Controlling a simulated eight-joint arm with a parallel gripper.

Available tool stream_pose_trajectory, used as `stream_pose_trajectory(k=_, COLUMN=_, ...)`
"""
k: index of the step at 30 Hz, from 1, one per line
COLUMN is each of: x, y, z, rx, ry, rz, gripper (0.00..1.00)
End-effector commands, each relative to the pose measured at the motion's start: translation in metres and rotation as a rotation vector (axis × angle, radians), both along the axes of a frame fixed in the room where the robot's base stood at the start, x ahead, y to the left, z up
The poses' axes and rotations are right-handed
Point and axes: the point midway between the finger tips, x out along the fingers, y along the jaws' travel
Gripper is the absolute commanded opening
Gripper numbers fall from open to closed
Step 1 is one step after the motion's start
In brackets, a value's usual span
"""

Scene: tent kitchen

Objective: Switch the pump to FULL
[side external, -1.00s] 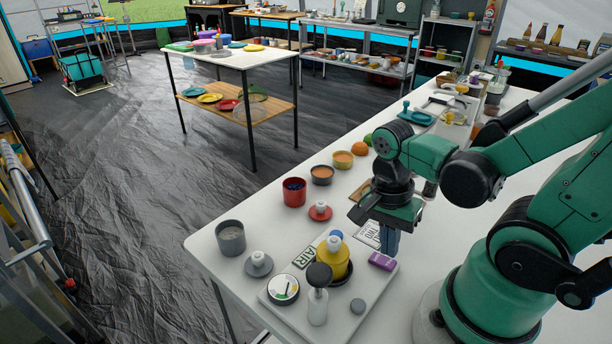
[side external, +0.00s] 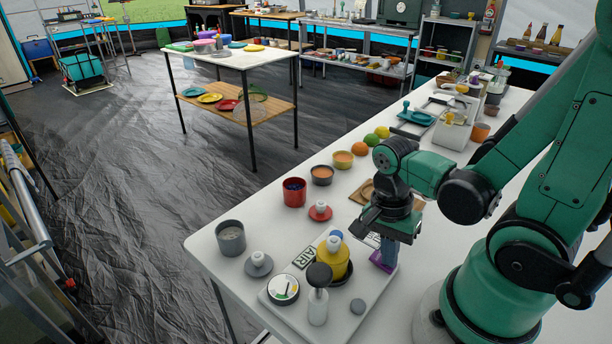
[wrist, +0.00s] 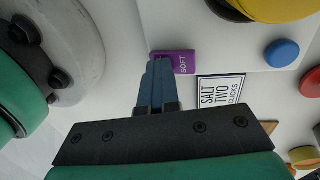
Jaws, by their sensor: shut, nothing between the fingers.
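A purple block marked SOFT (wrist: 183,62) sits on a white board (side external: 345,322); it also shows in the side external view (side external: 380,261). My gripper (wrist: 160,64) is shut and empty, its blue-grey fingertips right at the block's edge, overlapping it in the wrist view. I cannot tell whether they touch. The board also carries a yellow domed part (side external: 335,262), a round gauge (side external: 283,289), a clear bottle with a black knob (side external: 318,290) and an AIR label (side external: 304,259). No FULL marking is readable.
A card reading SALT TWO CLICKS (wrist: 220,91) lies beside the block. A blue button (wrist: 282,53) is near it. A red cup (side external: 294,192), a grey cup (side external: 231,238) and several bowls and fruits line the table's left side.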

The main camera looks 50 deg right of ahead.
Motion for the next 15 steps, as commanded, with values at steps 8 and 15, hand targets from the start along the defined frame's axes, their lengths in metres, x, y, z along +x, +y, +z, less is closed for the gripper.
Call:
stream_pose_trajectory(k=8, x=0.003, y=0.0, z=0.0, rx=-0.002, ry=-0.009, rz=0.0, gripper=0.0)
stream_pose_trajectory(k=15, x=0.015, y=0.0, z=0.002, rx=-0.001, ry=-0.009, rz=0.001, gripper=0.0)
